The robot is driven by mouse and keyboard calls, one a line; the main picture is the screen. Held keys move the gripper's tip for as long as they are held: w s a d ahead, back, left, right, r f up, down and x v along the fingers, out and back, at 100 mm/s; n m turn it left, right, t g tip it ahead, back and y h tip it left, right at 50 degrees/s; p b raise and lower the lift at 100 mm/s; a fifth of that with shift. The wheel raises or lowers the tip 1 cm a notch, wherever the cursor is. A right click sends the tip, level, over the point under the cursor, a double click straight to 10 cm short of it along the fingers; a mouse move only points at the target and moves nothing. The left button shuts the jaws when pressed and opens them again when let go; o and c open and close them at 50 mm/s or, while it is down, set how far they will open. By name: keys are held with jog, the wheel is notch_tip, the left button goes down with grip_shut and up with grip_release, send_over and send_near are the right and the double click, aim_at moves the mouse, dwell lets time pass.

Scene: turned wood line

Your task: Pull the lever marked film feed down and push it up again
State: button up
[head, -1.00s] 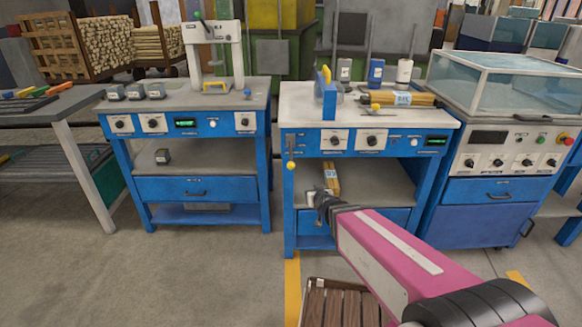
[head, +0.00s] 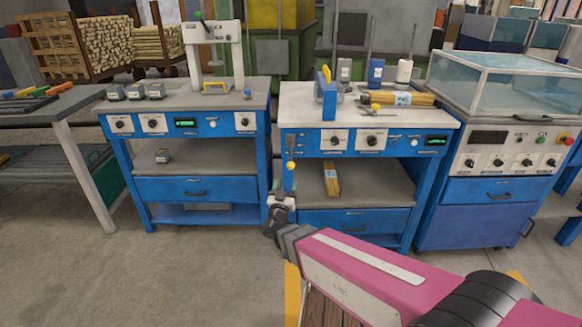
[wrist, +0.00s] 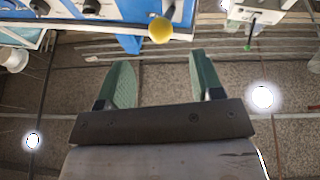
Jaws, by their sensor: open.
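The lever hangs at the left end of the middle station's blue front panel, with a yellow ball knob (head: 290,165) at its lower end. I cannot read its label at this size. My gripper (head: 287,190) is just below the knob in the head view, its fingers small and partly unclear there. In the wrist view the two green-padded fingers (wrist: 161,68) are apart with nothing between them. The yellow knob (wrist: 161,29) shows beyond the fingertips, roughly centred between them and not touching.
The middle station's panel also carries dials (head: 372,141) and a green display (head: 436,141). A wrapped bundle (head: 331,180) lies on its lower shelf. Another blue station (head: 196,188) stands to the left, with a floor gap between. A glass-topped machine (head: 490,190) stands right.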

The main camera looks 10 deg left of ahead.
aim_at(291, 166)
jog(key=x, duration=0.9)
jog(key=shift+w, duration=0.1)
jog(key=shift+r, duration=0.1)
grip_shut()
